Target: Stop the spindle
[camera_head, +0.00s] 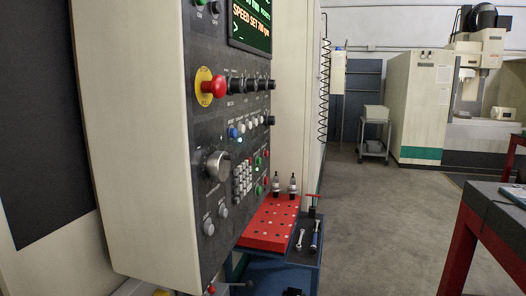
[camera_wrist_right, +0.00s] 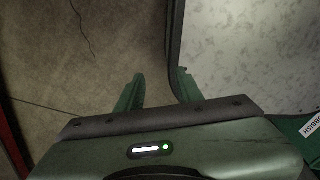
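The machine's dark control panel (camera_head: 235,130) stands at the left of the head view, seen at a slant. Its screen (camera_head: 250,24) shows a "SPEED SET" line in orange; the number is too small to read surely. A red mushroom button (camera_head: 214,86) sits on a yellow disc below the screen. Small green and red buttons, including a green one (camera_head: 258,161) and a red one (camera_head: 266,153), sit right of the keypad (camera_head: 243,178). My right gripper (camera_wrist_right: 157,92) is open and empty in the wrist view, above the floor. My left gripper is not in view.
A large grey dial (camera_head: 217,165) and several black knobs share the panel. A red perforated tray (camera_head: 268,226) with tool holders and a blue cart (camera_head: 285,268) stand beside it. A red-legged table (camera_head: 462,240) is at right. The floor (camera_head: 385,215) between is clear.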

